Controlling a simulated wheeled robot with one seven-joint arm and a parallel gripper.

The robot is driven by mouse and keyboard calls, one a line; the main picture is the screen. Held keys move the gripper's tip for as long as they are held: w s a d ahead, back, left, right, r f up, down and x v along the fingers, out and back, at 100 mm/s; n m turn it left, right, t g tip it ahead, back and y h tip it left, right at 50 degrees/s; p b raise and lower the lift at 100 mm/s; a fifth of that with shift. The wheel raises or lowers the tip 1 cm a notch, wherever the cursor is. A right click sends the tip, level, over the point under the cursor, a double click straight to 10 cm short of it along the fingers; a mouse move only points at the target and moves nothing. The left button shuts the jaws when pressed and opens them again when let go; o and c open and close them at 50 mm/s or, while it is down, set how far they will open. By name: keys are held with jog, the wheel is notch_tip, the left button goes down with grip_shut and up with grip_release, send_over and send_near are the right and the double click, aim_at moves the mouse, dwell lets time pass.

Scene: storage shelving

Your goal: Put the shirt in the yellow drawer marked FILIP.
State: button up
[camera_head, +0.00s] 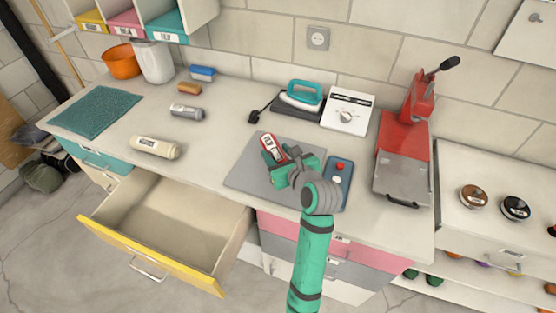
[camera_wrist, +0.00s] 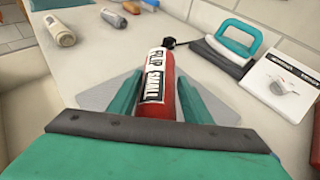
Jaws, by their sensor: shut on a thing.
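A red rolled shirt (camera_head: 270,145) with a white label is held over the grey mat on the counter. In the wrist view the shirt (camera_wrist: 158,65) shows the label words FILIP and SMALL. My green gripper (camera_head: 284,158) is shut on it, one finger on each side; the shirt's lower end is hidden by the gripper. I cannot tell whether the shirt touches the mat. The yellow-fronted drawer (camera_head: 150,255) is pulled out at the lower left of the head view and looks empty inside. No name is readable on its front. It lies left of and below my gripper.
A grey mat (camera_head: 243,178) lies under my gripper, with a blue device (camera_head: 340,185) at its right. A teal iron (camera_head: 304,94), a white dial box (camera_head: 348,112) and a red press (camera_head: 403,160) stand behind and right. Several rolls, including a cream one (camera_head: 155,147), lie left.

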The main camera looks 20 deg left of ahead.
aim_at(278, 153)
jog(key=w+f, duration=0.1)
jog(key=w+a+f, duration=0.1)
jog(key=w+f, duration=0.1)
jog(key=shift+f, duration=0.25)
jog(key=f, duration=0.3)
jog(key=shift+w+f, duration=0.15)
jog(key=shift+w, duration=0.1)
jog(key=shift+d, duration=0.2)
jog(key=o, duration=0.7)
jog(key=shift+s+a+f, duration=0.1)
jog(key=shift+a+f, duration=0.05)
jog(key=shift+a, duration=0.05)
jog(key=o, duration=0.4)
jog(key=shift+s, duration=0.1)
jog(key=shift+o, duration=0.2)
